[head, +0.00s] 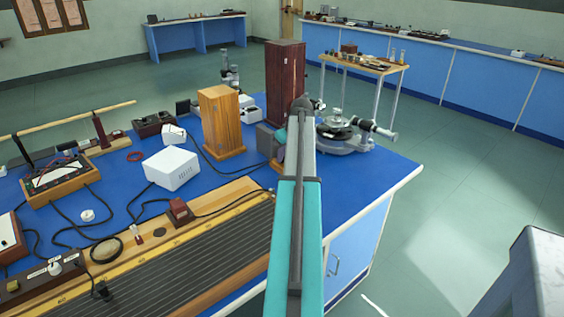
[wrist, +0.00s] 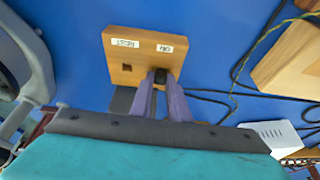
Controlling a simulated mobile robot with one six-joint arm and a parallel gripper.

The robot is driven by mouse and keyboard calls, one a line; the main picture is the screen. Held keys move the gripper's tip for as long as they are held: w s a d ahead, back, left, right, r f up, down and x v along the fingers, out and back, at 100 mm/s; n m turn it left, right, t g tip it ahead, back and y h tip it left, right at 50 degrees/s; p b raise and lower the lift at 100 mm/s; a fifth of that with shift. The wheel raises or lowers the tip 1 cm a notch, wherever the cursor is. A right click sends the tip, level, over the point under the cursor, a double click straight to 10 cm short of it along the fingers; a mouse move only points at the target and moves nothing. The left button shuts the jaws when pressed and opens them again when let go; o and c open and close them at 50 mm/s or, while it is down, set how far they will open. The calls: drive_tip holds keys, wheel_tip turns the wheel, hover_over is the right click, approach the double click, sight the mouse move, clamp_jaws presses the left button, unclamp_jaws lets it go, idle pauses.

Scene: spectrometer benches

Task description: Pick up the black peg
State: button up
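The black peg (wrist: 158,76) stands in a small wooden block (wrist: 120,48), at the position labelled ON, in the wrist view. An empty-looking dark square hole (wrist: 127,67) is beside it, below the REST label. My gripper (wrist: 161,82) is at the block, with its two purple fingers apart and their tips on either side of the peg's near end. I cannot tell whether the fingertips touch the peg. In the head view my arm hides the peg and most of the block.
On the blue bench (head: 373,191) a tall wooden box (head: 221,122) and a dark red box (head: 284,80) stand close by. A spectrometer (head: 345,133) is to the right. A white box (head: 171,168) and black cables lie to the left.

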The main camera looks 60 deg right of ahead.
clamp_jaws()
drive_tip(key=shift+r, duration=0.15)
drive_tip(key=shift+r, duration=1.55)
drive_tip(key=s+a+r+b, duration=0.1)
drive_tip(key=s+a+b, duration=0.1)
drive_tip(key=s+a, duration=0.6)
drive_tip(key=s, duration=0.5)
drive_tip(key=shift+s+a+r, duration=0.15)
drive_tip(key=shift+a+r, duration=0.15)
drive_tip(key=shift+a, duration=0.1)
drive_tip(key=shift+r, duration=0.15)
drive_tip(key=shift+r+p, duration=1.3)
drive_tip(key=shift+p, duration=0.1)
